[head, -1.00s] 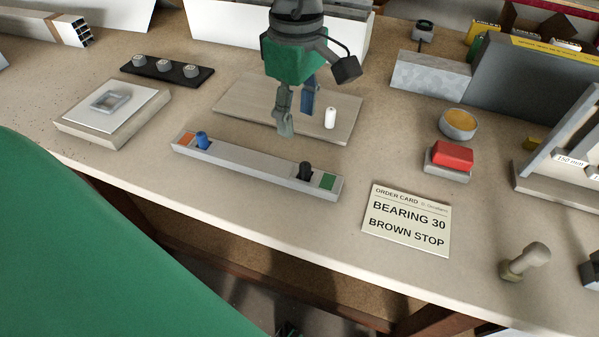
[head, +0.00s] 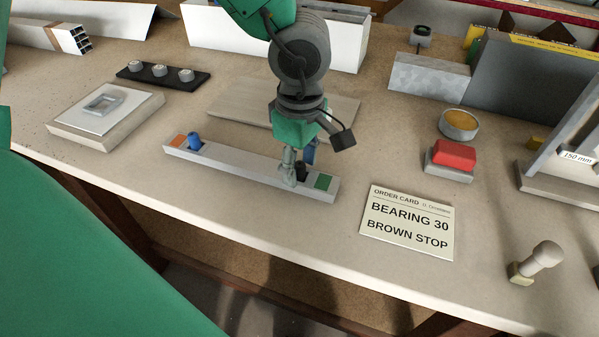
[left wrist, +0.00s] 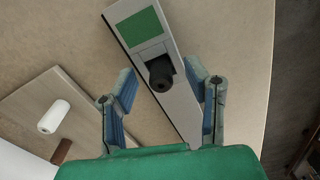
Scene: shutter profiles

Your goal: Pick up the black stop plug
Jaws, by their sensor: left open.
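The black stop plug (head: 302,171) stands in the grey profile (head: 240,170), beside the green square (head: 323,182) at the profile's right end. In the left wrist view the plug (left wrist: 160,74) shows its round dark top, with the green square (left wrist: 139,27) beyond it. My left gripper (head: 300,172) is low over that end of the profile, pointing down. In the left wrist view its two open fingers (left wrist: 168,88) stand on either side of the plug, with gaps visible. In the head view the fingers and wrist partly hide the plug. My right gripper is not seen.
A blue plug (head: 194,141) stands at the profile's orange end. The wooden board (head: 235,103) lies behind; in the left wrist view a white plug (left wrist: 54,116) and a brown piece (left wrist: 62,151) lie there. An order card (head: 407,222) and red block (head: 452,154) are to the right.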

